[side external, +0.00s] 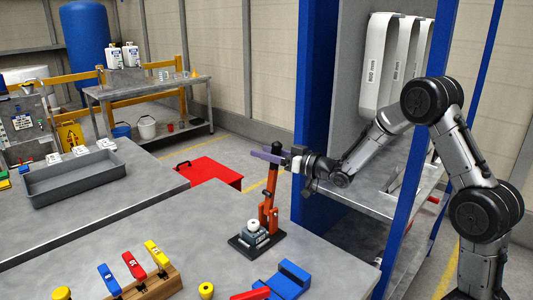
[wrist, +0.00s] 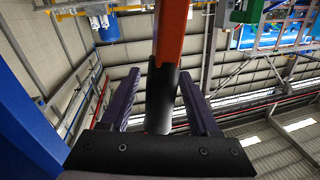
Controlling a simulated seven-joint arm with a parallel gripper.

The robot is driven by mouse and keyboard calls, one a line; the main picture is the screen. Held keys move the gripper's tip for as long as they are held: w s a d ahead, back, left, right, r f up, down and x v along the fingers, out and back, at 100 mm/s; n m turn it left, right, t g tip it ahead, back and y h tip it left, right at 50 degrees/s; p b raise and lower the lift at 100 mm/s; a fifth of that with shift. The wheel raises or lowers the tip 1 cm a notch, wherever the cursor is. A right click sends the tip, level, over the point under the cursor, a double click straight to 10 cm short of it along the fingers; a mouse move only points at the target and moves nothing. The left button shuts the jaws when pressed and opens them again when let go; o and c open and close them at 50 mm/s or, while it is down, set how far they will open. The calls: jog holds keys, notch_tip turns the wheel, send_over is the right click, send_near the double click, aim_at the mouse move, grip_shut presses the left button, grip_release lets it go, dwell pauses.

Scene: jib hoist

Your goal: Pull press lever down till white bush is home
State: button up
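The small press (side external: 268,212), with an orange frame on a black base (side external: 240,245), stands near the far right edge of the front bench. Its orange lever points up, slightly tilted; in the wrist view the lever (wrist: 171,35) ends in a black grip (wrist: 160,95). My gripper (side external: 262,154) is at the lever's top end. In the wrist view my gripper (wrist: 160,103) has its two fingers either side of the black grip, with gaps on both sides. A whitish piece, apparently the bush (side external: 253,225), sits on a pale block on the base; how deep it sits is too small to tell.
Coloured-handled tools (side external: 132,265) stand in a wooden rack at the front. A blue block (side external: 288,279) lies right of them. A blue-framed cabinet (side external: 312,120) rises close behind my gripper. A grey tray (side external: 75,180) is on the left bench. The bench left of the press is clear.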

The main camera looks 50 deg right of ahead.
grip_shut()
dwell(1.2)
